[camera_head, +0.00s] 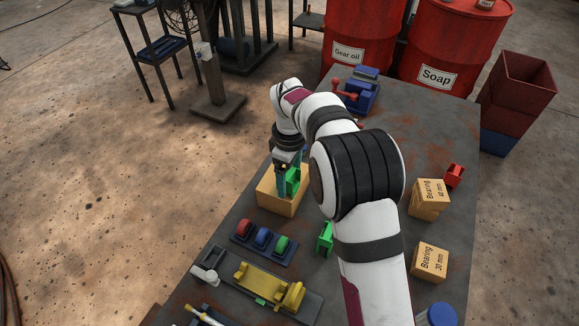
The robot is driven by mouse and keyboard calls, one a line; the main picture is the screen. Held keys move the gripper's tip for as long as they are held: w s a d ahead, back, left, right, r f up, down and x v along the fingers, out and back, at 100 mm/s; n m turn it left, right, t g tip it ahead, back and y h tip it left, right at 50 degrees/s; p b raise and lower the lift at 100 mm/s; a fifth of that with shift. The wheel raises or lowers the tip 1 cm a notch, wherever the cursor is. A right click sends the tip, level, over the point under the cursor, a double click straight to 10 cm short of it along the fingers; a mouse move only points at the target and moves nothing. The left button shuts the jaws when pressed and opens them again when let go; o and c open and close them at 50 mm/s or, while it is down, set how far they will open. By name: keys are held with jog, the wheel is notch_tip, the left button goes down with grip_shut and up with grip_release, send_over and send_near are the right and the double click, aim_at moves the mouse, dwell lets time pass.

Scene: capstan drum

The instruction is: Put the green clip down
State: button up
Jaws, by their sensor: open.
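A green clip (293,179) is at the top of a yellow-tan box (270,201) on the workbench. My gripper (286,187) points down over the same box, with the green clip right at its fingers. The fingers are open; part of the clip is hidden by them, and I cannot tell whether they touch it. A second green piece (325,238) stands on the bench to the lower right, partly beside my arm.
A rack with red, blue and green rollers (262,238) and a yellow fixture (270,287) lie nearer. Two bearing boxes (429,198) (430,262) and a red clip (454,175) stand right. A blue vise (362,90) is at the far end.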

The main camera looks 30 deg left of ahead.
aim_at(290, 174)
notch_tip(290, 174, up, 11)
jog(key=shift+f, duration=0.1)
jog(key=s+d+r+m, duration=0.2)
jog(key=s+d+m, duration=0.15)
jog(key=d, duration=0.35)
jog(key=s+d+r+m+y, duration=0.1)
jog(key=s+d+r+m, duration=0.15)
jog(key=d+m, duration=0.3)
jog(key=s+d+r+m, duration=0.2)
jog(key=s+d+m, duration=0.15)
jog(key=d, duration=0.35)
jog(key=s+d+f+m, duration=0.3)
jog(key=s+d+m, duration=0.1)
jog(key=s, duration=0.4)
jog(key=s+d+f+m, duration=0.3)
jog(key=s+d+m, duration=0.1)
jog(key=s+m, duration=0.3)
jog(key=shift+s+y, duration=0.4)
jog(key=shift+s, duration=0.45)
